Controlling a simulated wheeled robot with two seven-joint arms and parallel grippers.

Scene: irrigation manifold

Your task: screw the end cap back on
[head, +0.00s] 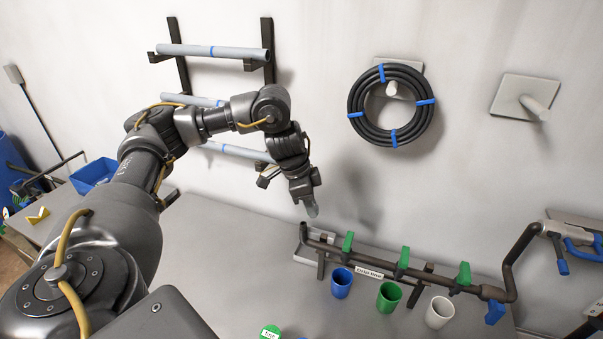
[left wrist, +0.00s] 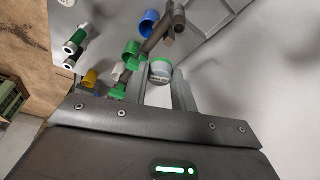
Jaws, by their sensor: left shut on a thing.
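My left gripper (head: 309,200) hangs above the left end of the manifold in the head view. In the left wrist view its two fingers (left wrist: 161,90) are shut on a small round grey-teal cap with a green edge (left wrist: 160,71). The manifold (head: 340,249) is a dark pipe with several green valve handles and a "Drip line" label. Its left end (head: 304,231) is below and apart from the held cap. In the left wrist view the dark pipe (left wrist: 153,42) runs beyond the fingertips. My right gripper is not in view.
Blue (head: 342,282), green (head: 388,296) and white (head: 438,312) cups stand in front of the manifold. A black hose coil (head: 354,105) and a pipe rack (head: 177,60) are on the wall.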

